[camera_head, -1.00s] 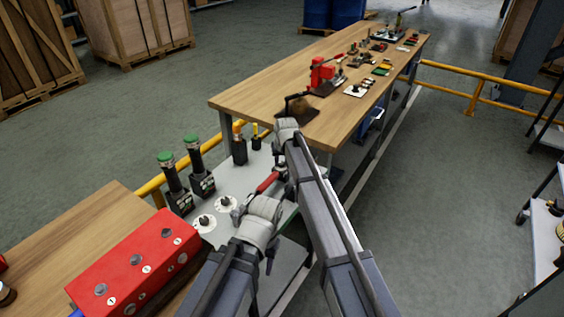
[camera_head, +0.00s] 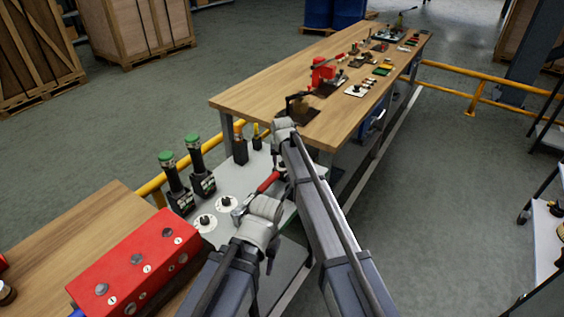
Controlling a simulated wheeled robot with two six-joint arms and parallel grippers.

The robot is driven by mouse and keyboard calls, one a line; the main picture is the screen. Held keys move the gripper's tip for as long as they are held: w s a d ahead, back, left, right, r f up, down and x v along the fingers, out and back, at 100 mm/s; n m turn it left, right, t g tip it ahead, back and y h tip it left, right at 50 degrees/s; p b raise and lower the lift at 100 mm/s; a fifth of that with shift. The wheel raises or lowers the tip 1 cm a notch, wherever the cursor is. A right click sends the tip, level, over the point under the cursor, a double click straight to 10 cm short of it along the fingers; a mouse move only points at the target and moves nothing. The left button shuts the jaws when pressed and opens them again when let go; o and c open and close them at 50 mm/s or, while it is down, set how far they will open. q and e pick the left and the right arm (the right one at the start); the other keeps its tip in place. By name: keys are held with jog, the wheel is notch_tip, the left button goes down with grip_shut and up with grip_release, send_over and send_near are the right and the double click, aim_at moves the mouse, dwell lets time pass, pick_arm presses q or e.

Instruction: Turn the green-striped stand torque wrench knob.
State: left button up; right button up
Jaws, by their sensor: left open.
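Two dark upright tools with green tops, a left one (camera_head: 171,175) and a right one (camera_head: 197,158), stand in black stands on the light panel. Their labels are too small to read. I cannot tell surely which part is the torque wrench knob. Two black knobs on white round plates, the nearer (camera_head: 204,221) and the farther (camera_head: 226,202), sit in front of the stands. A red-handled tool (camera_head: 268,182) shows between my arm parts. My left gripper (camera_head: 239,214) is open, low over the panel just right of the knobs, and partly hidden by my own wrist. My right gripper is not clearly in view.
A red box (camera_head: 135,262) with several grey knobs stands on the wooden bench at lower left. A long wooden table (camera_head: 250,97) with several tools runs away behind the panel. A yellow rail (camera_head: 150,187) passes behind the stands.

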jog(key=shift+o, duration=0.9)
jog(key=shift+r, duration=0.1)
jog(key=p+v, duration=0.7)
jog(key=shift+s+r, duration=0.2)
jog(key=shift+r, duration=0.1)
jog(key=shift+d, duration=0.1)
jog(key=s+d+f+g, duration=0.1)
jog(key=s+d, duration=0.5)
jog(key=s, duration=0.5)
jog(key=s+d+g, duration=0.1)
jog(key=s+d, duration=0.4)
jog(key=s, duration=0.6)
jog(key=s+d+f+g, duration=0.1)
jog(key=s+d+g, duration=0.1)
jog(key=s+d, duration=0.65)
jog(key=s+a+n, duration=0.1)
jog(key=s+a, duration=0.3)
jog(key=a, duration=0.2)
jog(key=s+a+n+h, duration=0.1)
jog(key=s+a+n, duration=0.1)
jog(key=s+a, duration=0.2)
jog(key=a, duration=0.3)
jog(key=shift+a+r+n+g, duration=0.15)
jog(key=shift+r+n+g, duration=0.05)
jog(key=shift+n+g, duration=0.1)
